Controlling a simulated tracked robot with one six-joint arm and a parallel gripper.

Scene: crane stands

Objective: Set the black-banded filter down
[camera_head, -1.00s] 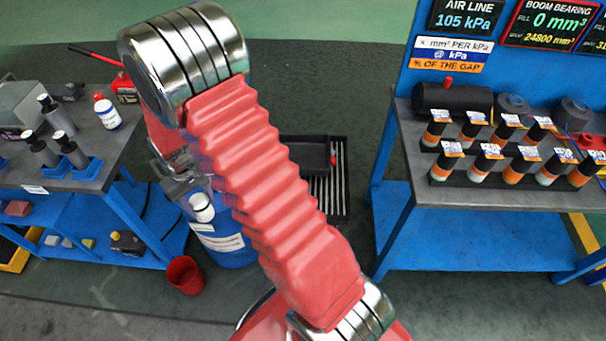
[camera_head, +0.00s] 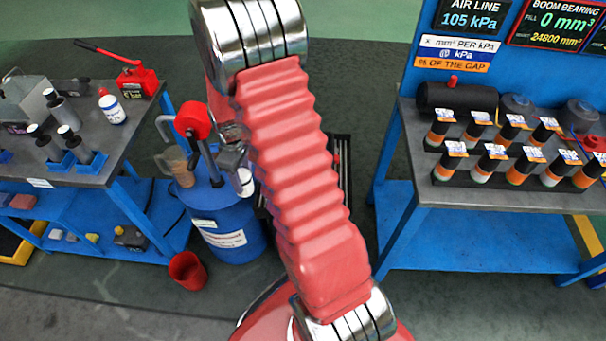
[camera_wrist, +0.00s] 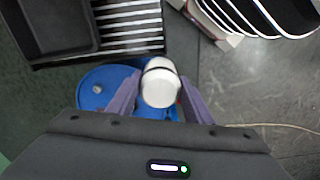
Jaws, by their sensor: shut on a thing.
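The black-banded filter (camera_wrist: 161,86) is a white cylinder with a thin black band near its far end in the wrist view. My gripper (camera_wrist: 158,98) is shut on it, one finger on each side. In the head view the white filter (camera_head: 244,181) hangs below my gripper (camera_head: 233,160), partly hidden by my arm. It appears in front of the right side of a blue drum. The wrist view looks down past it onto the blue drum lid (camera_wrist: 98,86).
A black tray on a slatted grate (camera_wrist: 130,22) lies beyond the drum. The drum (camera_head: 228,240) carries a red-topped pump (camera_head: 193,120). A left bench (camera_head: 95,150) holds bottles and blue holders. A right bench (camera_head: 450,205) holds racked orange-banded cartridges. A red bin (camera_head: 187,270) stands on the floor.

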